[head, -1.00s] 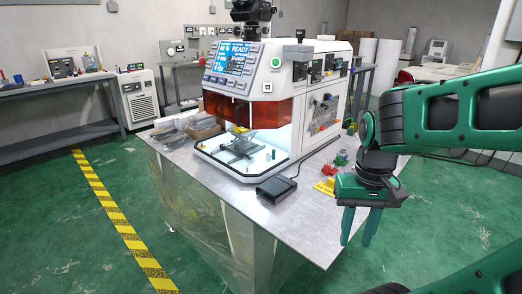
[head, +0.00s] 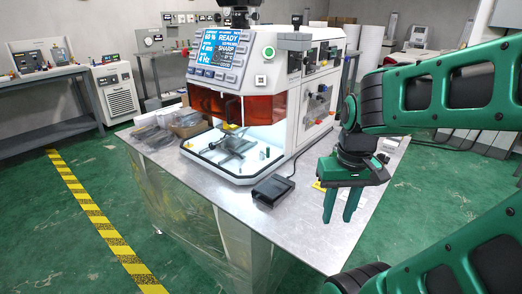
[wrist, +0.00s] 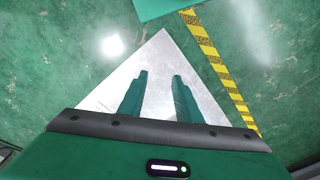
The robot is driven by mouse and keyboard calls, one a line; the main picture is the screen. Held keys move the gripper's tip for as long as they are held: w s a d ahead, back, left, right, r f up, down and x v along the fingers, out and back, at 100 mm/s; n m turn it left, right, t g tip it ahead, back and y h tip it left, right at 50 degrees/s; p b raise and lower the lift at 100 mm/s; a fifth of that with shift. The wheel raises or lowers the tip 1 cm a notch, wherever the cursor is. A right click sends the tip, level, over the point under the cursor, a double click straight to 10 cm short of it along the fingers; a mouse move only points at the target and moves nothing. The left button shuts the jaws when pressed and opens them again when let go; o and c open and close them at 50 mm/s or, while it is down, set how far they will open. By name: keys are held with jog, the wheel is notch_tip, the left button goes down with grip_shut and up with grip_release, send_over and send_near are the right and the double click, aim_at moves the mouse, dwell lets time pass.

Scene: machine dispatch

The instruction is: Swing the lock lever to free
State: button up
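The white machine (head: 273,108) stands on the metal table, with a lit screen, an orange window and an open front bay. Its right side carries several small fittings, among them a red-orange one (head: 323,88). I cannot tell which fitting is the lock lever, and my arm may hide part of that side. My gripper (head: 338,212) hangs fingers down over the table's right part, right of the machine and apart from it. In the wrist view, my gripper (wrist: 160,78) has its two fingers apart with nothing between them.
The metal table (head: 290,230) has a bare front right corner. A black box (head: 273,189) lies in front of the machine, and a yellow piece (head: 318,185) lies near my gripper. Yellow-black floor tape (head: 95,215) runs on the left. A bench (head: 45,90) stands behind it.

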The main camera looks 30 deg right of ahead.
aim_at(262, 154)
jog(key=w+f+n+t, duration=0.2)
jog(key=w, duration=0.6)
jog(key=w+d+f+n+t+y, duration=0.1)
jog(key=w+f+n+t, duration=0.1)
jog(key=w, duration=0.7)
jog(key=w+d+f+n+t+y, duration=0.1)
jog(key=w+f+n+t, duration=0.1)
jog(key=w, duration=0.7)
jog(key=shift+w+d+f+n+t, duration=0.15)
jog(key=shift+d+n+t, duration=0.1)
jog(key=shift+n+t, duration=0.25)
jog(key=w, duration=0.2)
jog(key=w+d+t, duration=0.1)
jog(key=w+t, duration=0.1)
jog(key=w, duration=0.1)
jog(key=shift+w+d+r+n+y, duration=0.3)
jog(key=shift+w+d+n+y, duration=0.05)
jog(key=shift+n+y, duration=0.05)
jog(key=w+d+r+t, duration=0.2)
jog(key=w+d+t, duration=0.2)
jog(key=w, duration=0.1)
jog(key=shift+m+h, duration=0.3)
jog(key=x, duration=1)
jog(key=shift+a, duration=0.1)
